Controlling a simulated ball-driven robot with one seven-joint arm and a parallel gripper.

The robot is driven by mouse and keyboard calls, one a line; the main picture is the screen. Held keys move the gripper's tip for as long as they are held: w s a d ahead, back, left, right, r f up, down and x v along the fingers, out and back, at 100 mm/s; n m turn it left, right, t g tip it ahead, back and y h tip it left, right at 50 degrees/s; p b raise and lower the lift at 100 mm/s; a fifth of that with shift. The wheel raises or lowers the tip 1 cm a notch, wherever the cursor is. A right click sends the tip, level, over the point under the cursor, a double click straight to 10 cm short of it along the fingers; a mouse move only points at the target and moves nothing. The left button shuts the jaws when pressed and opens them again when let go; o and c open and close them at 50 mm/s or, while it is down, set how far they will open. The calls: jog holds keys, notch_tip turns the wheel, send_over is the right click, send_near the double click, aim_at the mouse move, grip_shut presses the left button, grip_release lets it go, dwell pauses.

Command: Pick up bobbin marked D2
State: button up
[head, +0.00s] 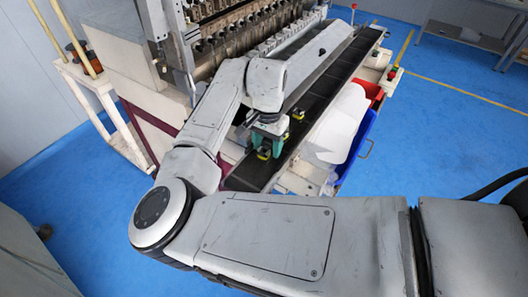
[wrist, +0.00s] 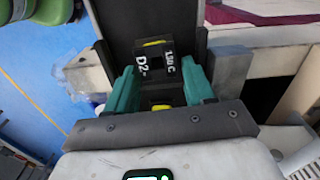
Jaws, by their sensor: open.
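The bobbin marked D2 (wrist: 155,62) is a black block with white lettering and a yellow strip, seen in the wrist view. It sits on the black conveyor-like trough. My gripper (wrist: 160,78) has two teal fingers, one on each side of the bobbin. The fingers are open, and I cannot tell whether either touches it. In the head view my gripper (head: 266,138) is low over the trough. A black and yellow bobbin (head: 264,154) shows at its fingertips, partly hidden; its mark is unreadable there.
Another yellow-marked piece (head: 298,114) stands farther along the black trough (head: 335,72). The winding machine (head: 230,35) rises on the left of the trough. Blue bin (head: 361,140) and red bin (head: 374,93) stand at right. Blue floor (head: 440,125) is clear beyond.

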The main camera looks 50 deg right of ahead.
jog(key=shift+c, duration=0.3)
jog(key=c, duration=0.8)
jog(key=shift+o, duration=0.2)
jog(key=shift+r, duration=0.1)
